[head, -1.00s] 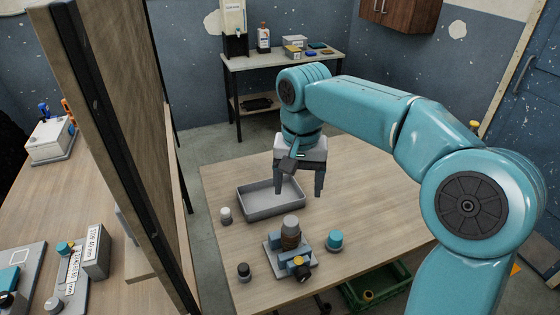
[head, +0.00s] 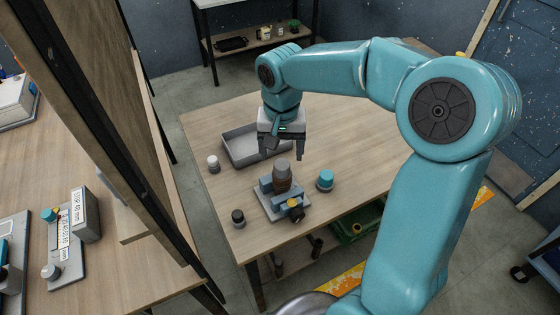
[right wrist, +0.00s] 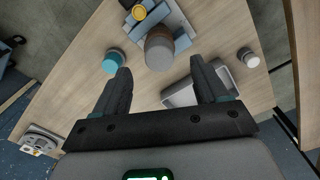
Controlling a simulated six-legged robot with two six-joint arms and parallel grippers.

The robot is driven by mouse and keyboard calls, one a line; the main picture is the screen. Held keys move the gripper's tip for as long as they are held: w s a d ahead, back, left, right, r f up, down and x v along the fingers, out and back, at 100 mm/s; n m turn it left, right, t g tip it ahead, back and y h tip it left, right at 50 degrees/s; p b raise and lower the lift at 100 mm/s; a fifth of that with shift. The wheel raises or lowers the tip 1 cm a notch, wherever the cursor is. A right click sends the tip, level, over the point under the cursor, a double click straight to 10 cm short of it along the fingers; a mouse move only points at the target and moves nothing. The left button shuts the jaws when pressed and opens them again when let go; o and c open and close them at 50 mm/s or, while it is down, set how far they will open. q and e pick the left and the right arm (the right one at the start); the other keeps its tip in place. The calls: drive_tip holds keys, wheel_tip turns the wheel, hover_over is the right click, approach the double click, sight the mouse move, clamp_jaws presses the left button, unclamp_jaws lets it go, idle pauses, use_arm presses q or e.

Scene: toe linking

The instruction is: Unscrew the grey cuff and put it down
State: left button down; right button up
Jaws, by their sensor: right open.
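The grey cuff (head: 282,167) sits upright on top of a brown cylindrical part held in a blue-grey vise (head: 269,204) on the wooden table. In the right wrist view the cuff (right wrist: 158,56) shows end-on below the brown part (right wrist: 159,33), beyond and between the fingertips. My right gripper (head: 283,155) is open and empty. It hangs above the table behind the cuff, near the right end of the grey tray, apart from the cuff. It also shows in the right wrist view (right wrist: 160,75). My left gripper is not in view.
A grey tray (head: 232,158) stands behind the vise. A white-topped piece (head: 213,164), a dark piece (head: 238,218) and a teal-capped piece (head: 325,180) stand around it. A tall wooden panel (head: 110,120) rises at the left. The table right of the teal piece is clear.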

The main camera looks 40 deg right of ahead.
sight(283, 164)
drive_tip(key=f, duration=0.4)
drive_tip(key=shift+s+d+f, duration=0.1)
drive_tip(key=shift+d+f, duration=0.15)
drive_tip(key=shift+f, duration=0.05)
drive_tip(key=shift+a+f, duration=0.2)
drive_tip(key=shift+f, duration=0.35)
drive_tip(key=shift+d, duration=0.1)
